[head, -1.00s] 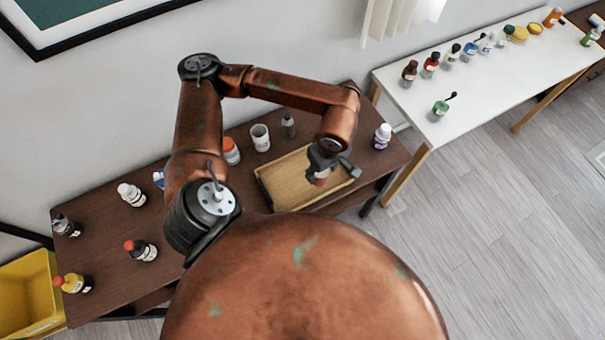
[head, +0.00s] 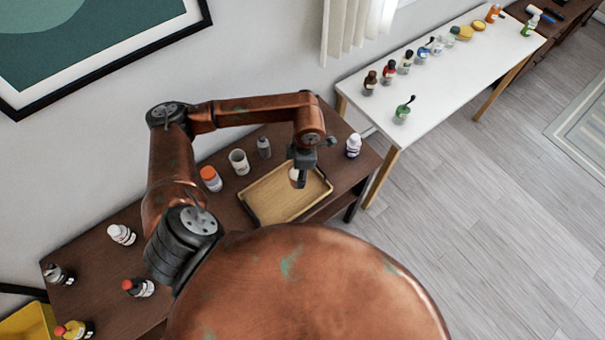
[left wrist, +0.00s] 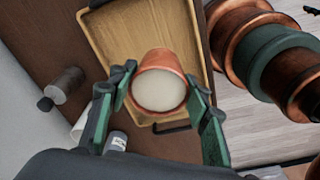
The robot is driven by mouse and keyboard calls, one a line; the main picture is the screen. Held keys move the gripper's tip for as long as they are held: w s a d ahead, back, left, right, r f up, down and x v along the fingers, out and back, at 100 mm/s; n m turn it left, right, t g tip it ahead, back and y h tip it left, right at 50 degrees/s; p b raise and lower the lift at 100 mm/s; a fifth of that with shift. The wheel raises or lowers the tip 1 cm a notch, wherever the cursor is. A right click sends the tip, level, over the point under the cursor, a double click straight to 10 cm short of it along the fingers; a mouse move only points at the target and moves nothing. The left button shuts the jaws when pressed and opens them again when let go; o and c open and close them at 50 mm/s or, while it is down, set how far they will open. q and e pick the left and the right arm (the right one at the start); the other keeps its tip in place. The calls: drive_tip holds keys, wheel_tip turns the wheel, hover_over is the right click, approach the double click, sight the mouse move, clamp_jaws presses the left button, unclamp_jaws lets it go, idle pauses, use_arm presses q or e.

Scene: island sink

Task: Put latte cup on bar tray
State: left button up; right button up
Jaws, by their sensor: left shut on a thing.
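The latte cup (left wrist: 159,86) is reddish brown with a pale cream top in the left wrist view. My left gripper (left wrist: 160,92) is shut around it, one finger on each side. In the head view the left gripper (head: 299,180) points down over the right part of the wooden bar tray (head: 268,205), and the cup is mostly hidden by the fingers. The tray also shows in the left wrist view (left wrist: 140,40), behind the cup. I cannot tell whether the cup touches the tray. My right gripper is not in view.
On the brown table (head: 215,222), a white cup (head: 239,162), a grey bottle (head: 264,147) and an orange-lidded jar (head: 211,179) stand left of and behind the tray. A white bottle (head: 353,146) stands to its right. A white table (head: 445,85) holds several bottles.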

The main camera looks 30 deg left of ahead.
use_arm(q)
drive_tip(key=w+f, duration=0.1)
drive_tip(key=f, duration=0.1)
drive_tip(key=w+f, duration=0.2)
drive_tip(key=w+a+f, duration=0.1)
drive_tip(key=shift+w+f, duration=0.35)
drive_tip(key=shift+f, duration=0.05)
wheel_tip(320, 180, down, 3)
drive_tip(key=shift+w+p, duration=0.1)
drive_tip(key=shift+p, duration=0.5)
drive_tip(key=shift+f, duration=0.25)
drive_tip(key=o, duration=1.4)
drive_tip(key=shift+c, duration=0.2)
drive_tip(key=shift+r, duration=0.3)
wheel_tip(320, 180, up, 12)
drive_tip(key=d+b, duration=0.1)
drive_tip(key=shift+w+f, duration=0.15)
drive_tip(key=shift+w, duration=0.15)
